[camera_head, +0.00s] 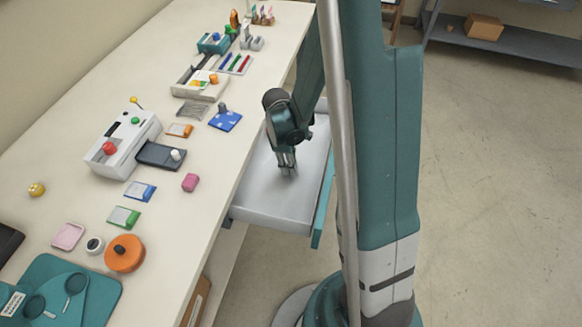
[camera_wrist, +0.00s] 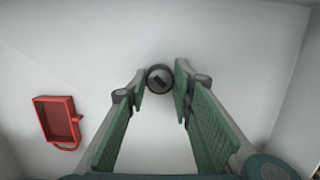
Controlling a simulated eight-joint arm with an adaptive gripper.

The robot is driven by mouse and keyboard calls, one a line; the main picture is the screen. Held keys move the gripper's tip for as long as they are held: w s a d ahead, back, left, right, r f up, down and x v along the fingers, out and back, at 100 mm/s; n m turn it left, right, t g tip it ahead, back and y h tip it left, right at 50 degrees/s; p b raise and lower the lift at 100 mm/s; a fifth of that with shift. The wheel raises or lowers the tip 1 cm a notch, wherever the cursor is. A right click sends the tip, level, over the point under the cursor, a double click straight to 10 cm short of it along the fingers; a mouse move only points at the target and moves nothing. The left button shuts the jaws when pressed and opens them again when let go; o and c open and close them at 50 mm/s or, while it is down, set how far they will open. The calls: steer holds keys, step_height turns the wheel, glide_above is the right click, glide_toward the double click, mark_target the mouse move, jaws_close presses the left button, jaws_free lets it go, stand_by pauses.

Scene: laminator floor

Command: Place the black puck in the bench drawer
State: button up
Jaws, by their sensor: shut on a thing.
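The bench drawer (camera_head: 262,198) stands open, with a pale grey inside and a teal front panel. My gripper (camera_head: 288,170) points down inside the drawer's outline, over its floor. In the wrist view the black puck (camera_wrist: 160,79), small and round, is between the fingertips of my gripper (camera_wrist: 160,82), which is shut on it. The drawer floor (camera_wrist: 220,45) shows pale behind the puck. I cannot tell whether the puck touches the floor. In the head view the puck is too small to make out at the fingertips.
A red open box-like item (camera_wrist: 58,122) lies in the drawer, left of my fingers in the wrist view. The bench top (camera_head: 190,225) beside the drawer holds a white machine (camera_head: 122,142), an orange round container (camera_head: 124,253) and several small packs. The drawer floor around the puck is clear.

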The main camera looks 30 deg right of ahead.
steer(key=shift+f, duration=0.35)
steer(key=shift+f, duration=0.2)
steer(key=o, duration=0.9)
steer(key=shift+c, duration=0.2)
steer(key=shift+r, duration=0.25)
step_height(320, 180, up, 12)
steer(key=w+a+p, duration=0.1)
steer(key=p, duration=0.2)
steer(key=shift+a, duration=0.15)
steer(key=shift+w+f, duration=0.1)
